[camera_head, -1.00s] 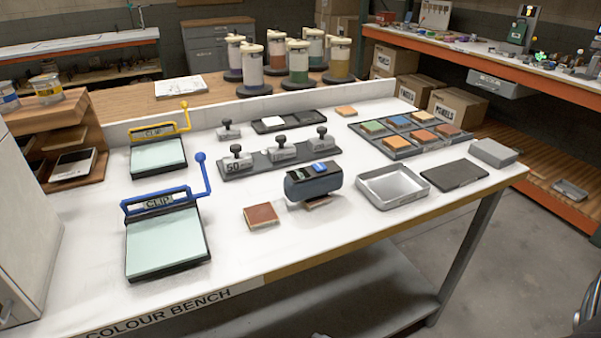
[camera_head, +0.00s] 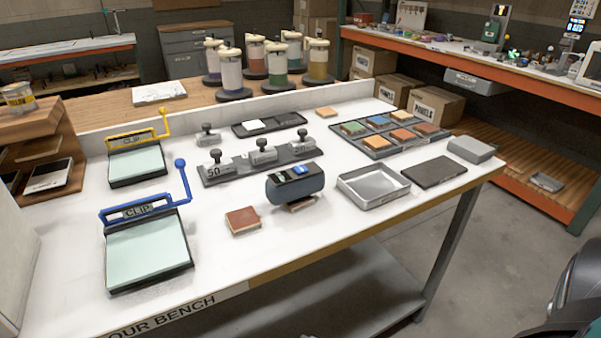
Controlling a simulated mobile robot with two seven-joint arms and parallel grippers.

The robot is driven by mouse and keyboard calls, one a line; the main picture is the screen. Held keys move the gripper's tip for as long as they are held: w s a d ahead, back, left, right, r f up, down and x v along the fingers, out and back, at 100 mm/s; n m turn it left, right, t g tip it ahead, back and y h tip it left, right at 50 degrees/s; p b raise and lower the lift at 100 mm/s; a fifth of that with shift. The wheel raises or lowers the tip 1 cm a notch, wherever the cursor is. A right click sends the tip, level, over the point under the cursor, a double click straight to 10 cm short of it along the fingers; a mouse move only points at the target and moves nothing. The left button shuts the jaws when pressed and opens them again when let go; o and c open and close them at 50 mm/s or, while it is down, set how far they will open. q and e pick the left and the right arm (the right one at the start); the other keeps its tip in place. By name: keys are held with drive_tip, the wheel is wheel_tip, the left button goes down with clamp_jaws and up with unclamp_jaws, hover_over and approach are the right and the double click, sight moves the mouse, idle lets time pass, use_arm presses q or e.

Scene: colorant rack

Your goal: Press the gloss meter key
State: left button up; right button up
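The gloss meter (camera_head: 295,187) is a dark blue-grey rounded block near the front middle of the white bench. Its top carries a small dark display and a bright blue key (camera_head: 300,170). It sits on a tile (camera_head: 302,204) whose edge shows below it. Neither gripper is in view, and nothing touches the meter. A dark rounded shape at the lower right edge looks like part of my own body.
A red-brown tile (camera_head: 243,220) lies left of the meter and an empty metal tray (camera_head: 373,187) right of it. Behind stands a weight rack (camera_head: 225,175). Blue (camera_head: 150,250) and yellow (camera_head: 137,165) clip boards stand left. The bench front before the meter is clear.

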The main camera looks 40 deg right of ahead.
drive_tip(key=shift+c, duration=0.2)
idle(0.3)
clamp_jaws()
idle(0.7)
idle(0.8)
